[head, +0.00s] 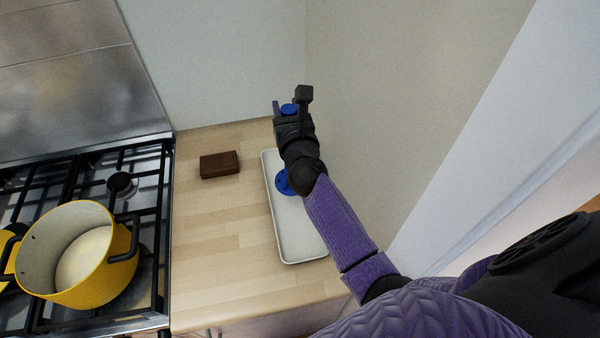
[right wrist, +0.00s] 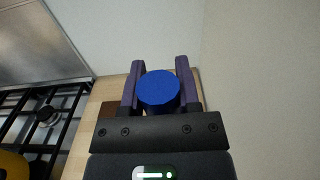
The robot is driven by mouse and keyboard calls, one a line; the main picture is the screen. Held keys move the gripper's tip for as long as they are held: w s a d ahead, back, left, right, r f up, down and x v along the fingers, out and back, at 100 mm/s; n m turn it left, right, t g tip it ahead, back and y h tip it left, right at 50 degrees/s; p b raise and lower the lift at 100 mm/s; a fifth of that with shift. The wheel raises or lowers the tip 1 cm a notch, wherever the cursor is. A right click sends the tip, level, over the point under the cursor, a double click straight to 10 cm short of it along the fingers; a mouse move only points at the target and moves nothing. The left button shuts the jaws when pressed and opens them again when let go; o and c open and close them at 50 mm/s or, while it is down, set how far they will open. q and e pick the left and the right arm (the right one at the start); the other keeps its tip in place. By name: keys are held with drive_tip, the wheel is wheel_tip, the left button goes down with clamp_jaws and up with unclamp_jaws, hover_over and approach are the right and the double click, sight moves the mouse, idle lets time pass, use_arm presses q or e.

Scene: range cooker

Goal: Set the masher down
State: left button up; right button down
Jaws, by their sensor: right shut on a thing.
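The blue masher (head: 283,182) is partly hidden behind my right arm in the head view. Its flat lower part shows over the white tray (head: 285,240), and I cannot tell whether it touches the tray. My right gripper (head: 289,106) is shut on the masher's handle, near the back of the counter. In the right wrist view, the round blue handle end (right wrist: 159,90) sits between the two purple-grey fingers. My left gripper is not in view.
A dark brown block (head: 219,165) lies on the wooden counter left of the tray. A yellow pot (head: 78,250) stands on the gas hob (head: 150,205) at the left. Walls rise close behind and right of the tray. The counter in front of the block is clear.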

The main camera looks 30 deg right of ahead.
use_arm(q)
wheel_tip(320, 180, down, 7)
drive_tip(key=b, duration=0.5)
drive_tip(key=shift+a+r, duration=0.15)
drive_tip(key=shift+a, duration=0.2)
use_arm(e)
wheel_tip(320, 180, down, 8)
drive_tip(key=c, duration=0.7)
unclamp_jaws()
drive_tip(key=shift+a, duration=0.1)
drive_tip(key=shift+c, duration=0.2)
drive_tip(key=o, duration=0.4)
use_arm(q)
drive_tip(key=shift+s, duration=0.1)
